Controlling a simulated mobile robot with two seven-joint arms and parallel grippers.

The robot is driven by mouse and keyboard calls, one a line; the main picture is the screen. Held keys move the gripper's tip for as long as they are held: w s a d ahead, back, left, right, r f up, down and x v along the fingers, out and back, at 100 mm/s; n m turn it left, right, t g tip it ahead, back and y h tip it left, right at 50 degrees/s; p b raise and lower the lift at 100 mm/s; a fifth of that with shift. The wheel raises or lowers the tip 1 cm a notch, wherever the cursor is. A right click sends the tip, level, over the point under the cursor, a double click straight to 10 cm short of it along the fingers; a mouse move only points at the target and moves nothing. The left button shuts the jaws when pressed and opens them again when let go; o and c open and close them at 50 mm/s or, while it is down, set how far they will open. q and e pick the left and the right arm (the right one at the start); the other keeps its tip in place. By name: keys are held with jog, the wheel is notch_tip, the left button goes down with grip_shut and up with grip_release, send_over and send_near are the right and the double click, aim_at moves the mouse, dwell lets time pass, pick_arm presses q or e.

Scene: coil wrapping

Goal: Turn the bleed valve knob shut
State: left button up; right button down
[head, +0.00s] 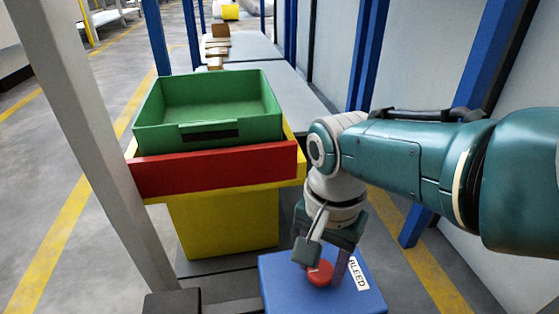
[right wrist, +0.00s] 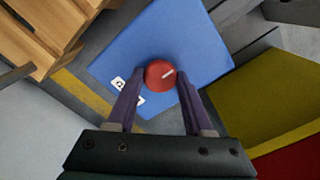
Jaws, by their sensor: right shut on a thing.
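The bleed valve knob (head: 320,273) is a round red knob on top of a blue box (head: 285,292) with a white label reading BLEED (head: 358,273). In the right wrist view the knob (right wrist: 160,74) has a pale line on its top, pointing to the upper right. My right gripper (head: 328,268) comes down from above, with one finger on either side of the knob. It is shut on the knob; the fingertips (right wrist: 157,80) sit at its sides. The wrist and fingers cover part of the knob in the head view. My left gripper is not in view.
A grey post (head: 88,130) rises at the left. Wooden slats (right wrist: 40,35) show at the wrist view's upper left.

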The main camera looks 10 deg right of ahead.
aim_at(321, 270)
dwell(0.5)
jog(key=shift+c, duration=1.4)
grip_release()
jog(key=shift+r, duration=0.1)
notch_tip(321, 270, up, 10)
jog(key=p, duration=0.9)
jog(key=shift+p, duration=0.4)
